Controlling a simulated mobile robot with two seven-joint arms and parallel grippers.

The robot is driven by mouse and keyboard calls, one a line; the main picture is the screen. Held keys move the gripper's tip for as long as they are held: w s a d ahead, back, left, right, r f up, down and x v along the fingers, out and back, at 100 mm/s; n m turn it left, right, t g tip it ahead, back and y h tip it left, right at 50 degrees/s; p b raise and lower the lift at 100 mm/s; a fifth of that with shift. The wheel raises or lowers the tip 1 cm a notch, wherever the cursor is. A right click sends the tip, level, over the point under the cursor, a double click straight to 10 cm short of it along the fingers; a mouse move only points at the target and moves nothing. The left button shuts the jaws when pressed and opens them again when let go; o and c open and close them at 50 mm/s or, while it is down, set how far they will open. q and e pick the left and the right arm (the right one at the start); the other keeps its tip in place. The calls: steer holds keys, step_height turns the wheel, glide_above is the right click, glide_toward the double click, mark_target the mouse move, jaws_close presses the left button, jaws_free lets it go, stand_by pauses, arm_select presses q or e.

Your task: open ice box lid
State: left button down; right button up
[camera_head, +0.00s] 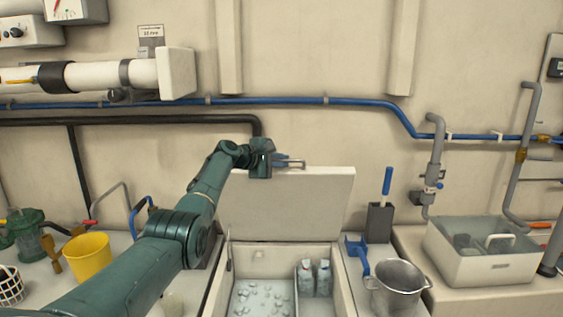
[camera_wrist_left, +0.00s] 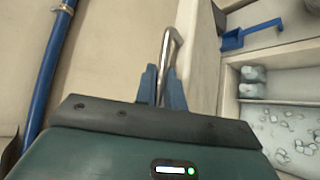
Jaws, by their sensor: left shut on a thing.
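The ice box lid (camera_head: 300,205) is a pale panel standing raised, nearly upright, at the back of the ice box (camera_head: 345,285). The box is open below it, with ice (camera_head: 262,297) in the left part and two bottles (camera_head: 315,278) in the right part. My left gripper (camera_head: 290,162) is at the lid's top edge. In the left wrist view its blue fingers (camera_wrist_left: 162,88) are shut on the metal lid handle (camera_wrist_left: 169,52). The lid's edge (camera_wrist_left: 203,60) shows just right of the fingers. My right gripper is in neither view.
A blue scoop (camera_head: 358,252), a metal pot (camera_head: 397,285) and a dark holder (camera_head: 379,222) stand right of the box. A yellow bucket (camera_head: 87,257) stands left. A blue pipe (camera_head: 290,101) runs along the wall behind the lid.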

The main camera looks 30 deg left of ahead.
arm_select(q)
steer(key=c, duration=1.5)
jaws_free()
steer(key=shift+f, duration=0.15)
steer(key=shift+s+f, duration=0.1)
steer(key=v, duration=0.4)
steer(key=b+v, duration=0.1)
steer(key=v, duration=0.8)
steer(key=shift+r+b, duration=0.3)
steer(key=shift+c, duration=0.4)
